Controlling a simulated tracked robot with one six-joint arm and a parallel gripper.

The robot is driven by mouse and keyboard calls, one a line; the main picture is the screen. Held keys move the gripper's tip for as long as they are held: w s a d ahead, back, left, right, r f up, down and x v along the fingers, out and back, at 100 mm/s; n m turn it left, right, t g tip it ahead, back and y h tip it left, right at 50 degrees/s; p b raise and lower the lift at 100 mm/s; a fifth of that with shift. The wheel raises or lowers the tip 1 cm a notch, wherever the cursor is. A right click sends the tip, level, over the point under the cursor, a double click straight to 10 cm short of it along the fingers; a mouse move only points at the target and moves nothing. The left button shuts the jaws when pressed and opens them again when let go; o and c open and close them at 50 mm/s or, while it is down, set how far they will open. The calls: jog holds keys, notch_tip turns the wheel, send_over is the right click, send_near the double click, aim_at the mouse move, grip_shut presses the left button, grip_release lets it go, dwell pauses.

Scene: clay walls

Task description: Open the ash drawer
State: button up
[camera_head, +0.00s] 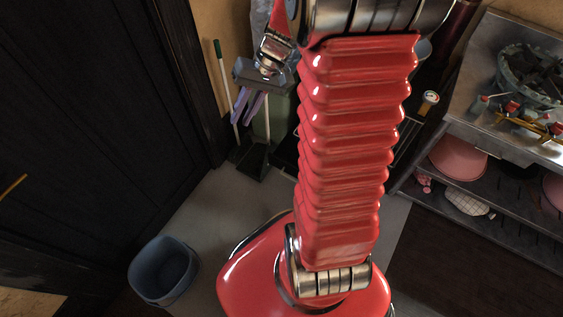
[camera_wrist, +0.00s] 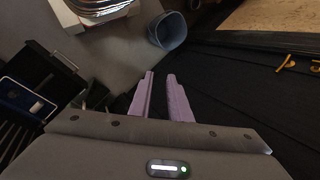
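My gripper (camera_head: 246,112) hangs at the upper left of my red arm in the head view, with purple fingers pointing down. In the wrist view its two purple fingers (camera_wrist: 160,74) stand apart with nothing between them. I cannot identify the ash drawer for certain. A dark unit (camera_head: 284,158) stands behind my arm in the head view, largely hidden by it. In the wrist view a black box-like piece (camera_wrist: 60,75) is at the left, apart from the fingers; I cannot tell whether it is the drawer.
A blue-grey bin (camera_head: 165,272) stands on the grey floor at lower left. A broom (camera_head: 222,72) leans by the wall behind my gripper. A large black door (camera_head: 90,90) fills the left. Metal shelving (camera_head: 480,160) with pink bowls stands at the right.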

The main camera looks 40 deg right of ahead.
jog(key=w+d+f+m+t+y, duration=0.2)
jog(key=d+f+m+t+y, duration=0.15)
jog(key=d+f, duration=0.7)
jog(key=m+t, duration=0.4)
jog(key=m, duration=0.1)
send_over(291, 178)
notch_tip(291, 178, down, 16)
jog(key=s+f+m+t+h, duration=0.2)
jog(key=s+f+m+h, duration=0.1)
jog(key=f, duration=0.6)
jog(key=s+f+m+t+h, duration=0.2)
jog(key=s+f, duration=0.4)
jog(key=f, duration=0.3)
jog(key=s+f+m+t+h, duration=0.3)
jog(key=s+f+m+h, duration=0.1)
jog(key=f, duration=0.6)
jog(key=shift+s+m, duration=0.2)
jog(key=shift+m, duration=0.65)
jog(key=shift+f, duration=0.1)
jog(key=shift+x, duration=6.9)
jog(key=shift+d+f, duration=0.1)
jog(key=shift+f, duration=0.05)
grip_shut()
